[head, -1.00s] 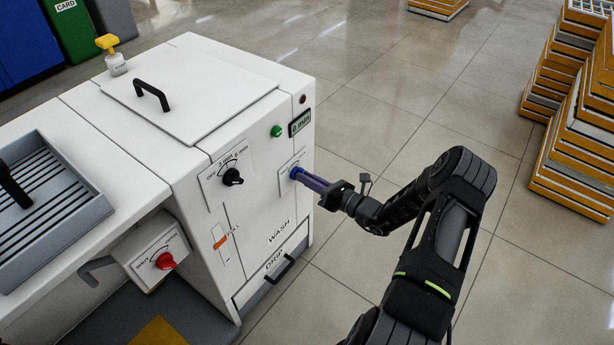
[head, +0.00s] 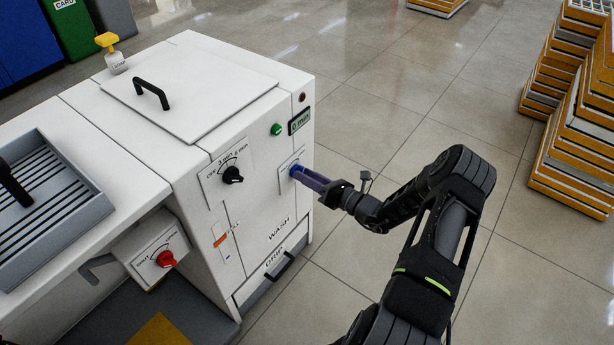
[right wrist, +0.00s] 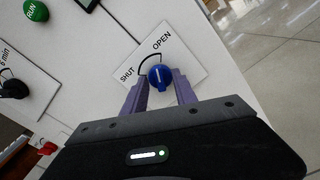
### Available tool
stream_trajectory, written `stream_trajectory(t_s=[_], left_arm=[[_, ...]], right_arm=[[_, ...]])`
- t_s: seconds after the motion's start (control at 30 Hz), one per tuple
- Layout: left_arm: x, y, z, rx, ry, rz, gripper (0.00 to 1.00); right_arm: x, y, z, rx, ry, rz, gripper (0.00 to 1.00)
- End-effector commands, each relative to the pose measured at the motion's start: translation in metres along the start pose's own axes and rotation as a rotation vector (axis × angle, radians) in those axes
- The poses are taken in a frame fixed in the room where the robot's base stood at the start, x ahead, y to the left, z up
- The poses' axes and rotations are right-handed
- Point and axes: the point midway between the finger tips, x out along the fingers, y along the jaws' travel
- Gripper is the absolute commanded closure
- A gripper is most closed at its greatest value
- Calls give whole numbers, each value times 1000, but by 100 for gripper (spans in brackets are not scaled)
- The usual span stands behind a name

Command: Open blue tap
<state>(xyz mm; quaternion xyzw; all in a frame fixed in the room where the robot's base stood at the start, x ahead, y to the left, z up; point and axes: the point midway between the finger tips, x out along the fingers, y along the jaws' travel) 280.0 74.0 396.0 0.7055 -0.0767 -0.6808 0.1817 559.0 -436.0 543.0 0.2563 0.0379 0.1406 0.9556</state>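The blue tap (head: 295,171) is a round knob on the front of the white washing unit (head: 185,90), near its right edge. In the right wrist view the blue tap (right wrist: 160,77) sits on a white plate marked SHUT at left and OPEN at upper right. A white line runs up its face, between the two words. My right gripper (head: 301,174) reaches it from the right. Its two purple fingers (right wrist: 161,80) lie one on each side of the knob and appear closed against it. My left gripper is out of view.
A black dial (head: 232,175), green button (head: 276,130) and 0 min display (head: 299,122) are on the same front. An orange-marked level gauge (head: 220,241) is lower left. A red tap (head: 166,259) sits farther left. Floor to the right is clear up to stacked trays (head: 575,120).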

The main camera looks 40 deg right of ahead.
Motion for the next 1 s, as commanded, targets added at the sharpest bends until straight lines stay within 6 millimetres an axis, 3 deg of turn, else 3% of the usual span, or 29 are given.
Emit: stream_trajectory(t_s=[0.33,0.73,1.0], left_arm=[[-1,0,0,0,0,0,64],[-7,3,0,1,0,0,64],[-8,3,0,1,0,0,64]], right_arm=[[-6,-1,1,-1,0,-2,66],[-66,0,1,0,0,-2,66],[-78,0,0,0,-1,1,66]])
